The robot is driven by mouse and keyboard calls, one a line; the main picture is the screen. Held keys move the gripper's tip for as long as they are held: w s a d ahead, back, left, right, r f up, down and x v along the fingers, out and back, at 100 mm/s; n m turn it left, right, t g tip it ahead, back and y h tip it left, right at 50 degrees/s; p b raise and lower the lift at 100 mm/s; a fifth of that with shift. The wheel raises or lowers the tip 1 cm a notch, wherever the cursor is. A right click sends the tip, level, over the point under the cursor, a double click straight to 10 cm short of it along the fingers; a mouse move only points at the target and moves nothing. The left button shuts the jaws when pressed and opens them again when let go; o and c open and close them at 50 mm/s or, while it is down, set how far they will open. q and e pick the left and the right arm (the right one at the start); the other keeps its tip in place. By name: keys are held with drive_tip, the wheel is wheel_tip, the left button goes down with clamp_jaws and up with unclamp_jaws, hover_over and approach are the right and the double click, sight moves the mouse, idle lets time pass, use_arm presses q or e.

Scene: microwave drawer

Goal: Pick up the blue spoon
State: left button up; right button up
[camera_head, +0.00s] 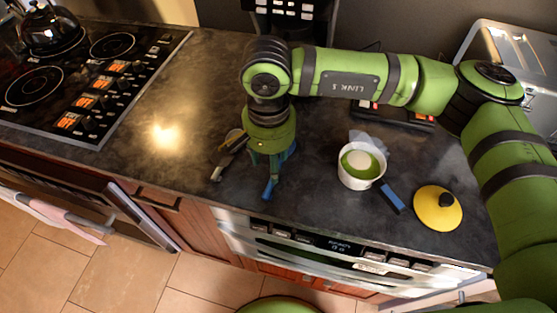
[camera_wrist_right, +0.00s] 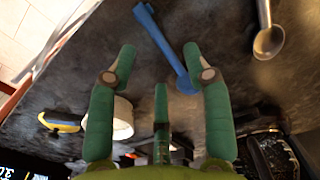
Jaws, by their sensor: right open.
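The blue spoon (camera_wrist_right: 163,45) lies on the dark counter in the right wrist view. One end reaches in between my gripper's fingers, beside the right-hand finger; I cannot tell whether they touch. In the head view a blue end of the spoon (camera_head: 268,190) shows just below my right gripper (camera_head: 272,164), and the rest is hidden by the gripper. My right gripper (camera_wrist_right: 160,55) points down over the spoon, with its green fingers spread and nothing held. My left gripper is in neither view.
A metal spoon (camera_wrist_right: 268,41) lies close by. A white pot (camera_head: 359,178) with a blue handle and a yellow lid (camera_head: 438,208) stand to the right. The stove (camera_head: 85,80) is at the left. The counter between stove and gripper is mostly clear.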

drive_tip(key=shift+s+f+p, duration=0.1)
drive_tip(key=shift+f+p, duration=0.2)
drive_tip(key=shift+f, duration=0.1)
drive_tip(key=f+p, duration=0.1)
drive_tip(key=f, duration=0.2)
drive_tip(key=f+p, duration=0.1)
drive_tip(key=shift+d+f+p, duration=0.3)
drive_tip(key=shift+f, duration=0.25)
drive_tip(key=shift+f+b, duration=0.25)
drive_tip(key=shift+b, duration=0.5)
clamp_jaws()
